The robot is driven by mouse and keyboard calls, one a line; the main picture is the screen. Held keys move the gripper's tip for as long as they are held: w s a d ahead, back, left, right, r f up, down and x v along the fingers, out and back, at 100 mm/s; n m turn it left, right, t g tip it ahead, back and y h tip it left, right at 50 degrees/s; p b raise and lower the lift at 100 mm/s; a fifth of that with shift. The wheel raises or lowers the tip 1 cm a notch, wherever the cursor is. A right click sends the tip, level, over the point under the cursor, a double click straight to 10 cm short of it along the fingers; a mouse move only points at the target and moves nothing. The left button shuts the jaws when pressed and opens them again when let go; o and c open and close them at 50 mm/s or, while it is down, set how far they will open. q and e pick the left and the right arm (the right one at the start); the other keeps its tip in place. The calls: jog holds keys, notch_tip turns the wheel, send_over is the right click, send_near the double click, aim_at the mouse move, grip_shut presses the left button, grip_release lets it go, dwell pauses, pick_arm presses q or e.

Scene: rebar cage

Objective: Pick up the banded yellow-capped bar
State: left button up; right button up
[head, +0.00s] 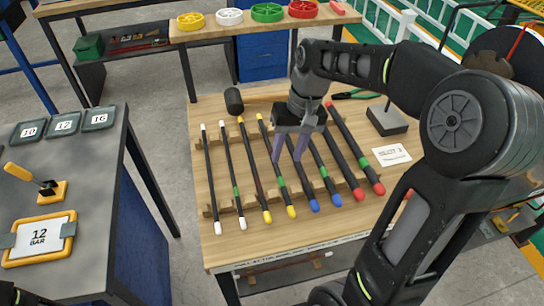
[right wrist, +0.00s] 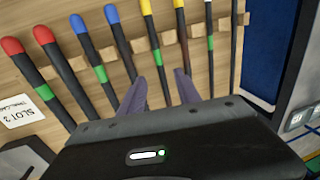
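The banded yellow-capped bar (head: 285,194) is black with a green band near its yellow end and lies on the wooden rack among the other bars. In the right wrist view this bar (right wrist: 151,28) runs down between my two fingers, with its cap at the top. My right gripper (head: 287,158) is open and points down over the middle of the bars; its fingers (right wrist: 160,92) are apart with nothing gripped. The fingers hide part of the bars in the head view, and I cannot tell their exact height. My left gripper is not in view.
A plain yellow-capped bar (head: 260,195) lies just left of the banded one, and a blue-capped bar (head: 307,190) just right. White-capped (head: 237,205) and red-capped (head: 371,175) bars lie farther out.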

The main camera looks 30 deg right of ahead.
aim_at(280, 176)
jog(key=shift+a+f, duration=0.15)
jog(key=shift+f, duration=0.7)
jog(key=shift+f, duration=0.1)
jog(key=f, duration=0.2)
jog(key=a+f+p, duration=0.1)
jog(key=f, duration=0.2)
jog(key=shift+c, duration=0.6)
grip_shut()
jog(key=shift+w+r, duration=0.1)
dwell(0.6)
